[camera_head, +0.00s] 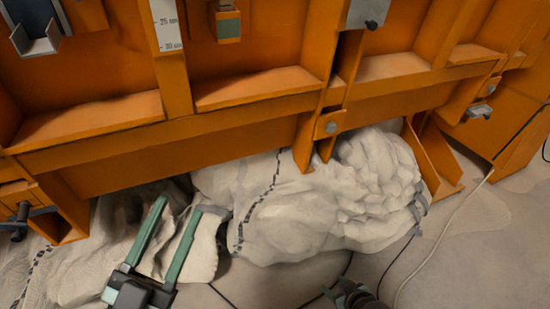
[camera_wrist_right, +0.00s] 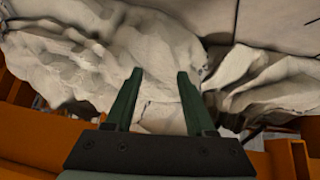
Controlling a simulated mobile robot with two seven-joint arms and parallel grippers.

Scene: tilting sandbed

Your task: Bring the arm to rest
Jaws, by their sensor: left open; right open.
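My left gripper (camera_head: 178,207) is in the lower left of the head view, with its two green fingers spread apart. It is open with nothing between the fingers, in front of pale, crumpled sheeting (camera_head: 75,265). My right gripper (camera_head: 345,296) shows only in part at the bottom edge of the head view. In the right wrist view the right gripper (camera_wrist_right: 160,72) is open, with two dark green fingers apart and empty. The fingers point toward pale, crumpled material (camera_wrist_right: 150,50); whether they touch it I cannot tell.
An orange steel frame (camera_head: 240,130) with ribs fills the upper head view. A white lumpy mass (camera_head: 375,185) bulges below it. A thin pale cable (camera_head: 440,230) runs over the beige floor (camera_head: 480,250). The floor at lower right looks mostly clear.

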